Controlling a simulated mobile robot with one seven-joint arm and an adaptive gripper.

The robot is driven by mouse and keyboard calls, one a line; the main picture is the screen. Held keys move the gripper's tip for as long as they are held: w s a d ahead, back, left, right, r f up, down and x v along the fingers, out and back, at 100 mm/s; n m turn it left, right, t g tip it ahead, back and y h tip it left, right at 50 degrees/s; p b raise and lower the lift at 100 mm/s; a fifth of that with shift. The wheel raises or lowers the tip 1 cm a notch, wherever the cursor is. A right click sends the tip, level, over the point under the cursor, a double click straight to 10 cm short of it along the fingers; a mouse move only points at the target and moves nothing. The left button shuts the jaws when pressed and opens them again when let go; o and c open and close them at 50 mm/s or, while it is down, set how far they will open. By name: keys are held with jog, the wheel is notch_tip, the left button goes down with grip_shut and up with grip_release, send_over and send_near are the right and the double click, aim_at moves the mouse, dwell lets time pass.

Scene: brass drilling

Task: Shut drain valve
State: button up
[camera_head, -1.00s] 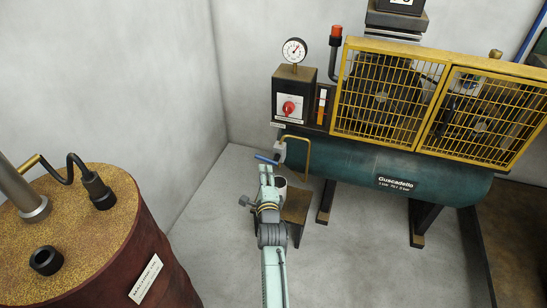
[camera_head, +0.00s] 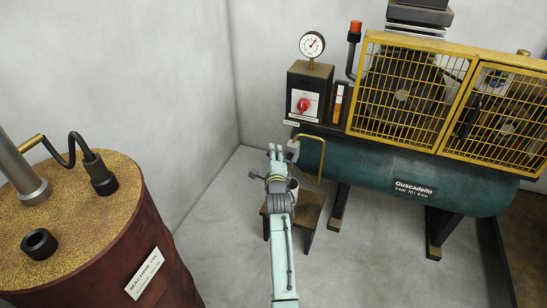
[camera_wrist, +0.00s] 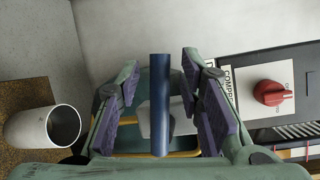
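The drain valve is at the left end of the green compressor tank, low on it. Its pale grey body (camera_head: 292,150) shows just right of my gripper (camera_head: 275,149) in the head view. In the wrist view, its blue bar handle (camera_wrist: 160,105) stands upright in the picture, between the two purple-padded fingers of my gripper (camera_wrist: 161,100). Gaps show on both sides of the handle, so the fingers are open around it, apart from it. The grey valve body shows behind the handle. In the head view my fingers hide the handle.
The teal tank (camera_head: 400,175) carries a yellow cage (camera_head: 410,90). A control box (camera_head: 310,92) with red knob and gauge is above the valve. A brass pipe (camera_head: 321,160) runs close by. A white cup (camera_wrist: 42,127) stands on a brown stand below. An oil drum (camera_head: 90,225) is left.

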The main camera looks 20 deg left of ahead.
jog(key=shift+c, duration=0.6)
grip_shut()
